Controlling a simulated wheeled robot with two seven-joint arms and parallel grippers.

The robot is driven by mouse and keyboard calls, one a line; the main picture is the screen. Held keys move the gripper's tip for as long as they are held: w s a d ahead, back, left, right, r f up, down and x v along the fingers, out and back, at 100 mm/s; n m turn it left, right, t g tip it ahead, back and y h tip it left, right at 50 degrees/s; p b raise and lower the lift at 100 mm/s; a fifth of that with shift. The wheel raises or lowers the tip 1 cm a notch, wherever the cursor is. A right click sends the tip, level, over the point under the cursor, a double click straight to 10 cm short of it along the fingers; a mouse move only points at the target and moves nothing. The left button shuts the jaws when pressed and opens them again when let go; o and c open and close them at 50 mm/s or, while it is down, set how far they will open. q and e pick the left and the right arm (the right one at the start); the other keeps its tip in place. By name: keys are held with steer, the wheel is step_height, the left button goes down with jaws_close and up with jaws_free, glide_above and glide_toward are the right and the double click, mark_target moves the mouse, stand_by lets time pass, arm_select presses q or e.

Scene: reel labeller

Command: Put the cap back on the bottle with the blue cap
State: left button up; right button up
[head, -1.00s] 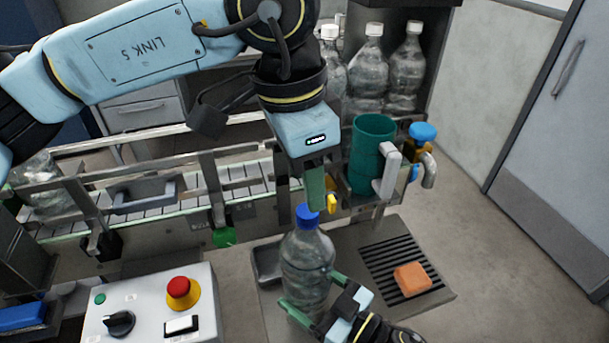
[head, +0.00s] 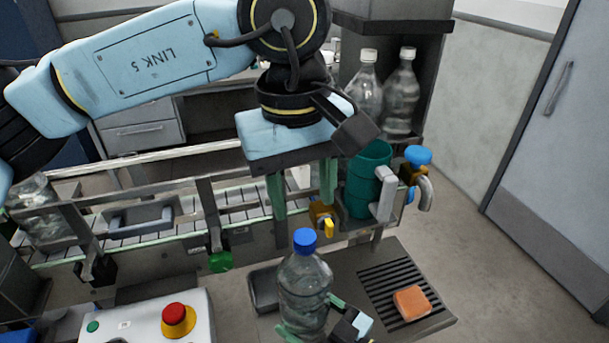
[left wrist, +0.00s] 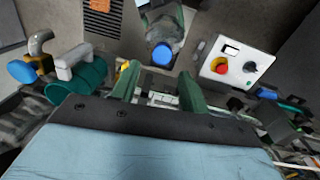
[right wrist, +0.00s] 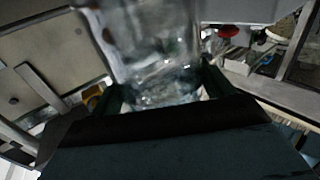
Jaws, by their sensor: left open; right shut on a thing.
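The clear bottle (head: 304,287) stands upright at the front of the head view, with the blue cap (head: 304,240) sitting on its neck. My right gripper (head: 310,330) is shut around the lower part of the bottle; the right wrist view shows the clear bottle wall (right wrist: 155,50) between its fingers. My left gripper (head: 303,192) is open and empty, above and behind the cap, its fingers pointing down. In the left wrist view the blue cap (left wrist: 162,55) lies beyond the open fingers, apart from them. How tightly the cap sits cannot be told.
A conveyor (head: 180,223) runs behind the bottle. A green cup (head: 366,180) and a blue-topped tap (head: 418,157) stand right of my left gripper. A control box (head: 140,322) with a red button is front left. An orange sponge (head: 411,302) lies on the drain grille.

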mark_target(305, 236)
arm_select(q)
steer(key=n, duration=0.6)
steer(key=shift+r, duration=0.3)
steer(key=n, duration=0.5)
steer(key=shift+r+n, duration=0.2)
steer(key=shift+n, duration=0.1)
steer(key=n, duration=0.5)
steer(key=shift+d+r+y, duration=0.1)
steer(key=shift+r+y, duration=0.1)
steer(key=shift+y, duration=0.1)
steer(key=n, duration=0.5)
steer(key=shift+r, duration=0.2)
steer(key=shift+f, duration=4)
